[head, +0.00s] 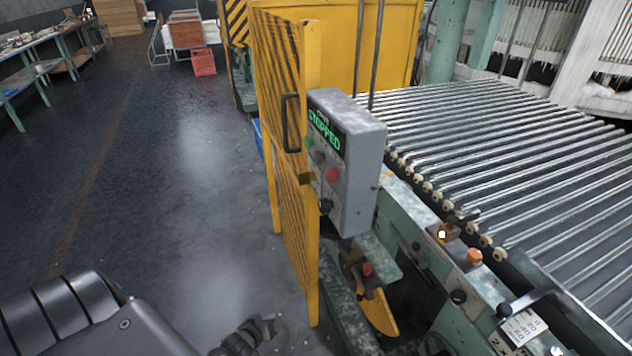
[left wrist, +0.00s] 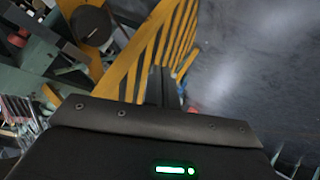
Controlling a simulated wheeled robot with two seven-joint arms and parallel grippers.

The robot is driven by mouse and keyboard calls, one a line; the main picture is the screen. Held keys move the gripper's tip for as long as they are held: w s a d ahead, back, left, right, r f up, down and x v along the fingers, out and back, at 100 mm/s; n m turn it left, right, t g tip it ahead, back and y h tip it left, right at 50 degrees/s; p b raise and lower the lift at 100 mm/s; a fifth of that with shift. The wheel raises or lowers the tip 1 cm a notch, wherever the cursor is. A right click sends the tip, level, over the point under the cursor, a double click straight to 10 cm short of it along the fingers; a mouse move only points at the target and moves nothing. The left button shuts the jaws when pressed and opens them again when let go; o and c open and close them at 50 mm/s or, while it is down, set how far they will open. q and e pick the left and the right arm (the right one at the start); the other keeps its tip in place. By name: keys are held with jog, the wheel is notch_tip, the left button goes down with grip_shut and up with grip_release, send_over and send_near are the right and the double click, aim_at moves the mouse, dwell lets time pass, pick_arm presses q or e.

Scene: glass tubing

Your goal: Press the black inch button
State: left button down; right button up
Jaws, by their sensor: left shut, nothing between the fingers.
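A grey control box (head: 362,150) stands beside the yellow mesh gate in the head view. Its lit display (head: 325,131) reads STOPPED in green. Below the display are a green button (head: 309,142), a dark button (head: 319,157), a red button (head: 333,175) and a black knob-like control (head: 326,205). Their labels are too small to read, so I cannot tell which one is inch. My left gripper (head: 262,328) is low at the bottom, left of and below the box, apart from it. In the left wrist view its fingers (left wrist: 160,85) are shut and empty. My right gripper is not in view.
The yellow mesh gate (head: 311,90) with a black handle (head: 291,122) stands left of the box. A roller conveyor (head: 500,140) fills the right, with an orange button (head: 474,256) on its frame. A red button (head: 367,269) sits below the box. The floor at left is clear.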

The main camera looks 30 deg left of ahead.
aim_at(320, 157)
pick_arm(q)
jog(key=w+a+r+n+t, duration=0.15)
jog(key=w+r, duration=0.25)
jog(key=r, duration=0.5)
jog(key=w+a+r+n+t, duration=0.1)
jog(key=w+r+n+t, duration=0.2)
jog(key=r, duration=0.7)
jog(key=w+a+r+n+t, duration=0.2)
jog(key=w+r+t, duration=0.15)
jog(key=r, duration=0.55)
jog(key=s+d+r+n+t+h, duration=0.1)
jog(key=r+n+t, duration=0.1)
jog(key=r, duration=1)
jog(key=s+d+r+n+t+h, duration=0.1)
jog(key=r+t, duration=0.3)
jog(key=r, duration=0.8)
jog(key=shift+s+d+r+n+b, duration=0.3)
jog(key=shift+s+d+n+b, duration=0.25)
jog(key=shift+d+n, duration=0.25)
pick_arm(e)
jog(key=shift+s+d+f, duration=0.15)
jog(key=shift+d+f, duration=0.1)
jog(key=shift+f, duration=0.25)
pick_arm(q)
jog(key=w+d, duration=0.5)
jog(key=w, duration=0.2)
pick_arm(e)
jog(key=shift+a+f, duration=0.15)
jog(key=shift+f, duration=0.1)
